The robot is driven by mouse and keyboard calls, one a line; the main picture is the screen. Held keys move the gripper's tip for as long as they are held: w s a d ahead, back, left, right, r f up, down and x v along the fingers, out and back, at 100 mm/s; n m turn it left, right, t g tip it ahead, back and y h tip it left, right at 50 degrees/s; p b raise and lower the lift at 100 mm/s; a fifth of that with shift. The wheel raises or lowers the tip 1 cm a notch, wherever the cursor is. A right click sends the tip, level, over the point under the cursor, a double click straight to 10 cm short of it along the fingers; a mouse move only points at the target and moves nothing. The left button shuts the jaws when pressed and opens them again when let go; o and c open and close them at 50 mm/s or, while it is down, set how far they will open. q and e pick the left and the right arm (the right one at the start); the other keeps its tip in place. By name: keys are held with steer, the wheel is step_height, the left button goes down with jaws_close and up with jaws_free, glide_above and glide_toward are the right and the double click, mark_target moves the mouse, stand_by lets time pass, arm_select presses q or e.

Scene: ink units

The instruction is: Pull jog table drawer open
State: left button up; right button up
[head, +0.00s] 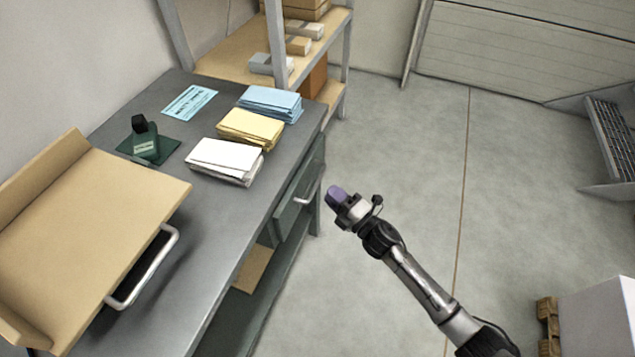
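The jog table (205,240) has a grey top and a dark green frame, and it stands at the left. Its drawer (287,212) is under the top at the right side and appears shut. A pale bar handle (306,197) is on the drawer front. My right gripper (335,194), with purplish finger ends, is just right of the handle, with a small gap between them in the picture. I cannot tell whether its fingers are apart. My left gripper is not in view.
A tan jogging tray (120,190) with a metal bar, a green stapler-like device (146,148), a blue card (190,102) and white (225,158), yellow (251,127) and blue (270,103) paper stacks are on the table. A shelf (235,50) stands behind.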

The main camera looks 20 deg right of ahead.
mark_target(318, 179)
steer(key=b+x, duration=0.1)
steer(key=x, duration=0.4)
steer(key=shift+w+a, duration=0.1)
steer(key=shift+w, duration=0.15)
steer(key=shift+w+r, duration=0.1)
steer(key=shift+w, duration=0.3)
steer(key=shift+a, duration=0.1)
steer(key=shift+c, duration=0.2)
jaws_close()
